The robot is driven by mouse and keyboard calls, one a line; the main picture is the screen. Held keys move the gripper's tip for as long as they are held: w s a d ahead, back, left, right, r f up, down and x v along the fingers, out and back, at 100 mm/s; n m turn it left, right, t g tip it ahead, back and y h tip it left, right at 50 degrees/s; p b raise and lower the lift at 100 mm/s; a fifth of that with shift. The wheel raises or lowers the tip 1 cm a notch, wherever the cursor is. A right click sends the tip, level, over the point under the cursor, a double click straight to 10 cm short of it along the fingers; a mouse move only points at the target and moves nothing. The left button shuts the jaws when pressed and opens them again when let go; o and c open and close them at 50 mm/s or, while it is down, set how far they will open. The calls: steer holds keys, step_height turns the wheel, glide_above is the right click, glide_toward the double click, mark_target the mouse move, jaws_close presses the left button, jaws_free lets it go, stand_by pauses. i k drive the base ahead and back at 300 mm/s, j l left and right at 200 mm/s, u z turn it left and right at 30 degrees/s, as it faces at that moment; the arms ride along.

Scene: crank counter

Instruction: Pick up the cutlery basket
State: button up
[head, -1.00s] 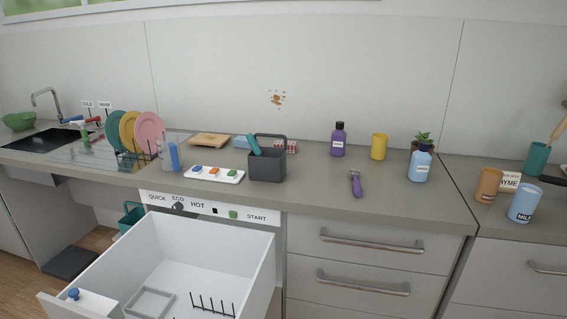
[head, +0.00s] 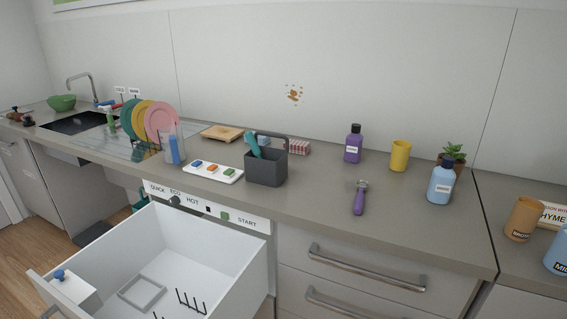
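The cutlery basket (head: 266,168) is a dark grey open box with a raised handle. It stands upright on the grey counter in the middle of the head view. A teal utensil (head: 253,145) leans up out of its left side. The basket's inside is mostly hidden. My gripper is not in the head view.
A white tray (head: 239,180) with coloured tablets lies just left of the basket. A purple-handled tool (head: 359,198), purple bottle (head: 353,144), yellow cup (head: 400,156) and blue bottle (head: 441,182) stand or lie to its right. A white drawer (head: 205,245) is pulled open below the counter.

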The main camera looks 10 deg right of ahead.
mark_target(271, 170)
steer(key=i+l, duration=0.7)
steer(key=l, duration=0.2)
steer(key=i+l, duration=0.1)
steer(key=i, duration=0.3)
steer(key=i+l, duration=0.1)
steer(key=i, duration=0.3)
